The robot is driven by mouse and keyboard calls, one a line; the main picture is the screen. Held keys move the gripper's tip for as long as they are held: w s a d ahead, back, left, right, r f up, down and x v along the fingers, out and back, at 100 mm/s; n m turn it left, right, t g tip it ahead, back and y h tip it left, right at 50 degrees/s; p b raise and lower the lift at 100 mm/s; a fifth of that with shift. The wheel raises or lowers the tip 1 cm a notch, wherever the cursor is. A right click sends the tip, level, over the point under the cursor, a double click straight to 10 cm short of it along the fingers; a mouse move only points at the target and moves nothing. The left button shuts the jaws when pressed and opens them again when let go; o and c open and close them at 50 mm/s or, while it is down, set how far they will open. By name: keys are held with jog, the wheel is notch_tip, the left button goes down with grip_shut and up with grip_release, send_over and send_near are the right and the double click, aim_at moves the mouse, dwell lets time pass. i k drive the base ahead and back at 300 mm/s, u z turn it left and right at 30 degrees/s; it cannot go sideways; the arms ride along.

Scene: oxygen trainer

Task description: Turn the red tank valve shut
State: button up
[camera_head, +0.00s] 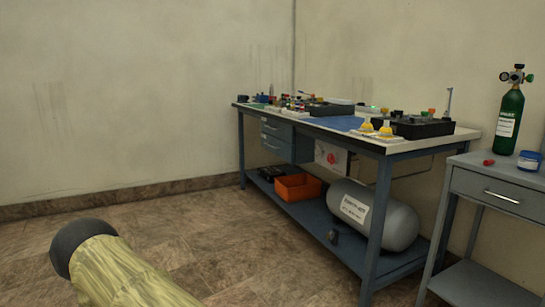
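A green gas cylinder (509,122) with a pale label stands upright at the far right, on or behind a grey side cart. A valve and gauge assembly (516,76) sits on its top; no clearly red handle can be made out there. A small red piece (489,162) lies on the cart top to the left of the cylinder. On the workbench, small red, green and yellow fittings show, too small to tell which is a red tank valve. A large grey tank (396,222) with a label lies on the bench's lower shelf. My gripper is not in view.
A blue-framed workbench (459,134) carries several devices, including a black case (422,127). An orange bin (298,188) sits on its lower shelf. The grey cart (512,181) has a drawer and a blue-white jar (529,161).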

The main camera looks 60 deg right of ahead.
aim_at(332, 158)
jog(key=z, duration=0.2)
jog(key=i, duration=1.05)
jog(key=z, duration=1.2)
jog(key=i, duration=0.55)
jog(key=z, duration=0.45)
